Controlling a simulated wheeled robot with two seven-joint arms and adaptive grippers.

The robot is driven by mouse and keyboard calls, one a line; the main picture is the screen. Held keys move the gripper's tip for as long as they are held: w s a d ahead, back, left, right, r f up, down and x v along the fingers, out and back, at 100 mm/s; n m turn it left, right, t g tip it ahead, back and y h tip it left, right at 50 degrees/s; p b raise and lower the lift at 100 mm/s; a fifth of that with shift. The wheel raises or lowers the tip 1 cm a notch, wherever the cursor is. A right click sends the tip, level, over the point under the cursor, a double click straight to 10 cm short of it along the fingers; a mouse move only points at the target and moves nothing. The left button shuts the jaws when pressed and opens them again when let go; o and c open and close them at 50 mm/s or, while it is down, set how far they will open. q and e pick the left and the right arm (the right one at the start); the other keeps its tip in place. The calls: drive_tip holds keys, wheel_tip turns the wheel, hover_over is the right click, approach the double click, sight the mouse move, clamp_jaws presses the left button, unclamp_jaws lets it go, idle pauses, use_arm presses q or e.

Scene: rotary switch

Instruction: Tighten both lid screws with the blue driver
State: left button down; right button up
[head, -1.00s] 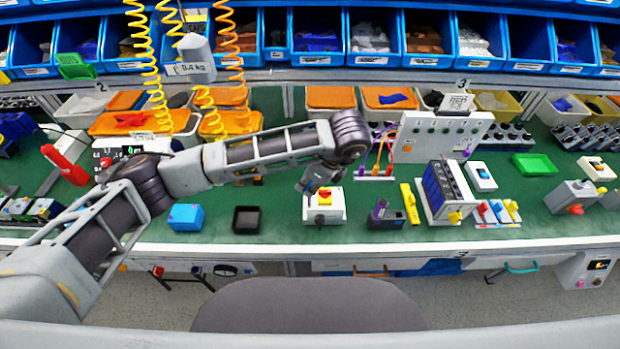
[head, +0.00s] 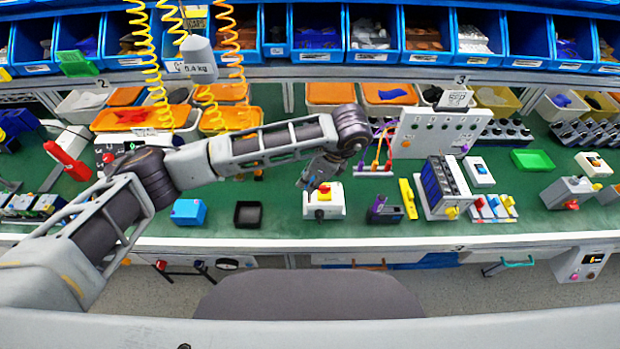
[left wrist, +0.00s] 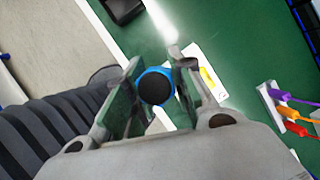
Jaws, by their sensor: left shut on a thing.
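A white switch box (head: 334,208) with a yellow plate and a red knob stands on the green bench; it also shows in the left wrist view (left wrist: 213,62), partly behind a finger. My left gripper (head: 306,182) is above the box's back left side. In the left wrist view my left gripper (left wrist: 155,85) is shut on the blue driver (left wrist: 155,88), seen end-on as a black round cap with a blue ring. The driver's tip is hidden, so I cannot tell whether it touches the box. The lid screws cannot be made out. My right gripper is out of view.
A blue block (head: 188,212) and a black tray (head: 247,215) are left of the box. A purple-and-black device (head: 379,210) and a yellow piece (head: 408,198) are to its right. A panel (head: 440,132) with cables stands behind right.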

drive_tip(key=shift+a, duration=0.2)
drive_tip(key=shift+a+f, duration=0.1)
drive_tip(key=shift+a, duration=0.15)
use_arm(q)
drive_tip(key=shift+f, duration=0.15)
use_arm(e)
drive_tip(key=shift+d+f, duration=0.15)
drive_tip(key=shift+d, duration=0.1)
use_arm(q)
drive_tip(key=shift+f+b, duration=0.25)
drive_tip(key=shift+b, duration=0.25)
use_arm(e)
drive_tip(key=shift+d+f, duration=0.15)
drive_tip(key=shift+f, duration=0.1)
